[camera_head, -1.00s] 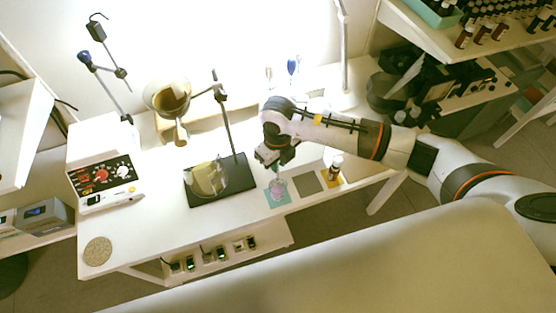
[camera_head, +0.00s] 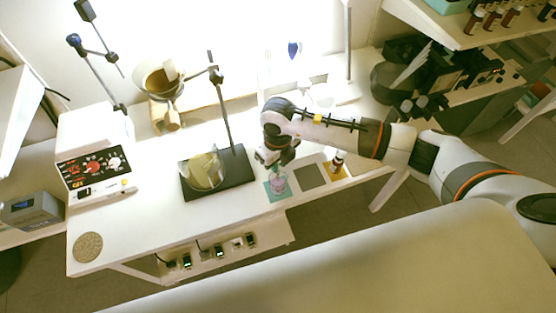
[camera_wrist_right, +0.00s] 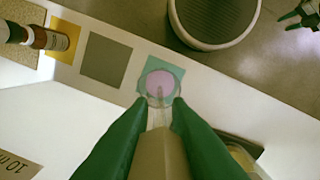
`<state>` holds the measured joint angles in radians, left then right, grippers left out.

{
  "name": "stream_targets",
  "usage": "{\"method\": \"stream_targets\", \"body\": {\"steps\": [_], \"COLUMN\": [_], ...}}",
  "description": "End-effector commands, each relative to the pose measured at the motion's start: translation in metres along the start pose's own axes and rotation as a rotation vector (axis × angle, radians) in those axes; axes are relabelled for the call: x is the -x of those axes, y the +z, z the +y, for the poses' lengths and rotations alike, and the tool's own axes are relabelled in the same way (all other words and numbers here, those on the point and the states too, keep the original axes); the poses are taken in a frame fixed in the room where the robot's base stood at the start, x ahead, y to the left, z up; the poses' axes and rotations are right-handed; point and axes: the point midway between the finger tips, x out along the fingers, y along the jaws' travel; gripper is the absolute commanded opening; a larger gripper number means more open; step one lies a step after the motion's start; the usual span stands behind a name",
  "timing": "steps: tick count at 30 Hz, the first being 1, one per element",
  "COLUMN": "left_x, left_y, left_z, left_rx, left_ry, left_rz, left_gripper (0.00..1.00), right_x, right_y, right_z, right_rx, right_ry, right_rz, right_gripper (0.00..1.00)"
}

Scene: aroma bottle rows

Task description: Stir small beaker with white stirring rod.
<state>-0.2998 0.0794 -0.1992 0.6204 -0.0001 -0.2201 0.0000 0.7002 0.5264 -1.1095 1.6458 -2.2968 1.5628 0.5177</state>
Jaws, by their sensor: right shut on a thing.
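The small beaker (camera_head: 278,185) holds pink liquid and stands upright on a teal mat (camera_head: 269,194) near the table's front edge. In the right wrist view the beaker (camera_wrist_right: 160,89) shows from above, ahead of the fingertips. My right gripper (camera_head: 272,166) is directly over the beaker, pointing down. In the wrist view its green fingers (camera_wrist_right: 158,112) are shut on a thin pale stirring rod (camera_wrist_right: 159,98), whose lower end reaches into the beaker over the pink liquid. I cannot tell how deep the tip sits.
Right of the beaker are a grey mat (camera_head: 310,177) and a brown bottle (camera_head: 338,160) on a yellow mat. Left stands a glass vessel (camera_head: 202,171) on a dark stand base (camera_head: 238,165). A hotplate (camera_head: 97,170) is farther left.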

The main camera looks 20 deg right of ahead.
Motion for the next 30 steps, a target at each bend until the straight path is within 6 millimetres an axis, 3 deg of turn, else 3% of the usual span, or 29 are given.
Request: {"method": "stream_targets", "body": {"steps": [18,30], "left_x": [-0.041,-0.048], "left_y": [-0.004,-0.005], "left_z": [-0.001,-0.002], "left_rx": [-0.001,-0.001], "left_ry": [-0.001,-0.001], "left_rz": [0.001,0.001], "left_gripper": [0.40,0.40], "right_x": [-0.047,-0.054], "right_y": [0.000,0.000], "right_z": [0.000,0.000], "right_rx": [0.000,0.000], "right_ry": [0.000,0.000], "right_rz": [0.000,0.000], "right_gripper": [0.01,0.01]}}
